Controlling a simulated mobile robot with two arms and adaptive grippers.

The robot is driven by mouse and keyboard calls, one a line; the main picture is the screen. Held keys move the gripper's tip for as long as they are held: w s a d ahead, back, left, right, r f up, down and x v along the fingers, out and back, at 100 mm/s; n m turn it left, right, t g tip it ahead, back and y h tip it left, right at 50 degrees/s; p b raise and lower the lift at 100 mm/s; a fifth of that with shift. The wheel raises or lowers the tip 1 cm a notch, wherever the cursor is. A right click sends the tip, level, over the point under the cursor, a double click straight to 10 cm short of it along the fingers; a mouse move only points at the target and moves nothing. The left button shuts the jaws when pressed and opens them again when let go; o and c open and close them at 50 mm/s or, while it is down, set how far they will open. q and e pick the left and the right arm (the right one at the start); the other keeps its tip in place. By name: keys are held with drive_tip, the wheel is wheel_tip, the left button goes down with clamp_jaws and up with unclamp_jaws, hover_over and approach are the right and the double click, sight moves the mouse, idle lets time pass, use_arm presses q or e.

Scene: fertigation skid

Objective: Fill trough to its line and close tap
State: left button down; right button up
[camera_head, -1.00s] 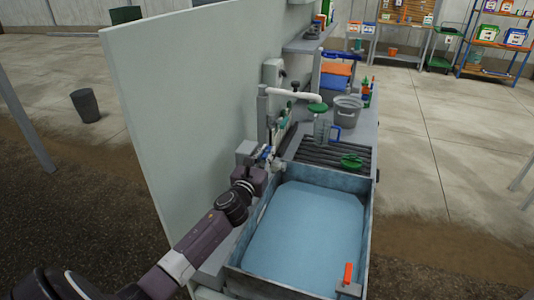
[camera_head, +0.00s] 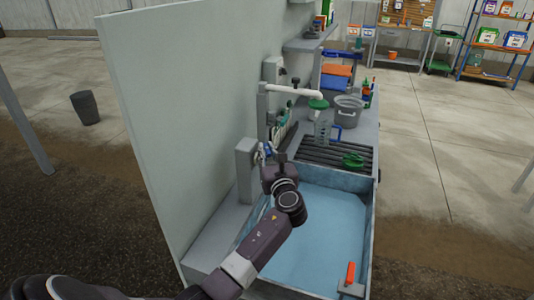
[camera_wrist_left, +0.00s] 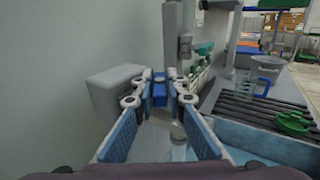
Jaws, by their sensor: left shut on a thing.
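The grey trough (camera_head: 370,225) holds pale blue water (camera_head: 325,225); I cannot make out its fill line. My left gripper (camera_head: 265,153) is at the trough's far left corner, beside the wall panel. In the left wrist view, its fingers (camera_wrist_left: 160,92) are shut on a blue tap handle (camera_wrist_left: 160,90), in front of a grey upright post. Below the fingers is a pale vertical shape; I cannot tell whether it is spout or running water. My forearm hides the trough's left part. My right gripper is not in view.
An orange lever (camera_head: 350,272) stands at the trough's near right corner. Behind the trough are a slatted rack (camera_head: 320,153) with a green item (camera_head: 353,161), a clear jug (camera_head: 322,130) and a grey bucket (camera_head: 348,111). The tall panel (camera_head: 175,120) bounds the left side.

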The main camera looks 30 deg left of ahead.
use_arm(q)
drive_tip(key=shift+n+g+y, duration=0.5)
drive_tip(key=shift+g, duration=0.1)
drive_tip(key=shift+b, duration=0.3)
drive_tip(key=c, duration=2)
unclamp_jaws()
drive_tip(key=v, duration=1.2)
drive_tip(key=shift+w+d, duration=0.1)
